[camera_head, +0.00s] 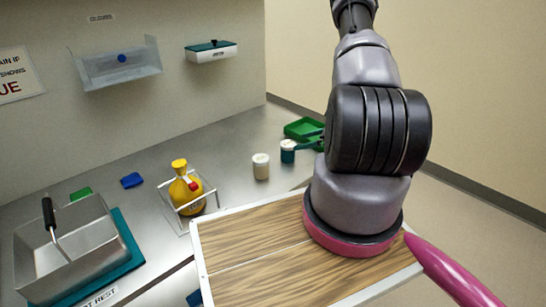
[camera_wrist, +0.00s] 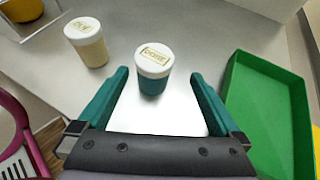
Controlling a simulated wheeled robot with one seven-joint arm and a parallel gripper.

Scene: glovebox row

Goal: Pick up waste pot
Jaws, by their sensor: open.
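Two small pots with white lids stand on the steel bench. One pot has a teal body (camera_wrist: 152,77), and its lid carries a small label that I cannot read surely. It also shows in the head view (camera_head: 288,152). The other pot has a cream body (camera_wrist: 89,45) and shows in the head view (camera_head: 261,168), to the left of the teal one. I cannot tell for certain which is the waste pot. My gripper (camera_wrist: 160,76) is open, with its teal fingers on either side of the teal pot's line. The pot stands at the fingertips, not gripped.
A green tray (camera_wrist: 268,110) lies close right of my gripper. A yellow flask (camera_head: 183,188) stands in a clear holder. A wood-topped surface (camera_head: 250,255) is in front. A metal bin (camera_head: 85,250) with a black-handled tool stands far left. The bench behind the pots is clear.

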